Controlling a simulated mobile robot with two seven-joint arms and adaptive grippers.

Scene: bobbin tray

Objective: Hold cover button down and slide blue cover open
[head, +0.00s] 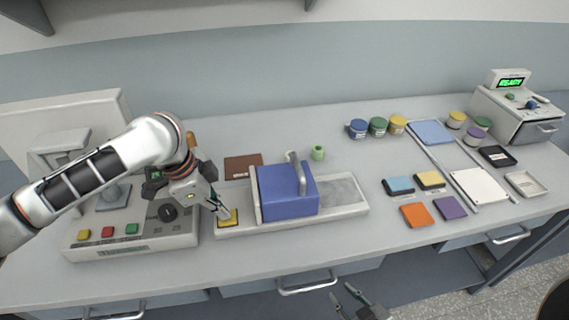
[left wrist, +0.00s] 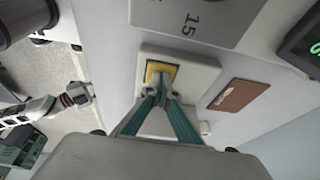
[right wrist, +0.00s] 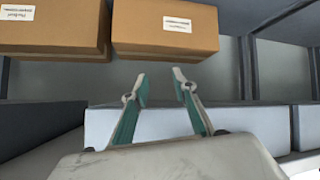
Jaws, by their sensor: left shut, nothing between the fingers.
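A bare textured strip of the base shows to the right of the cover. The yellow cover button (head: 230,217) is at the base's left end; it also shows in the left wrist view (left wrist: 166,70). My left gripper (head: 224,215) is shut and empty, its fingertips at the yellow button. I cannot tell whether the button is pressed down. My right gripper (head: 346,300) is open and empty, low in front of the table edge.
A control box (head: 135,235) with coloured buttons stands left of the base. A brown plate (head: 243,165) and a green spool (head: 318,153) lie behind it. Several jars, coloured squares and trays fill the right side. The right wrist view shows cardboard boxes (right wrist: 165,28).

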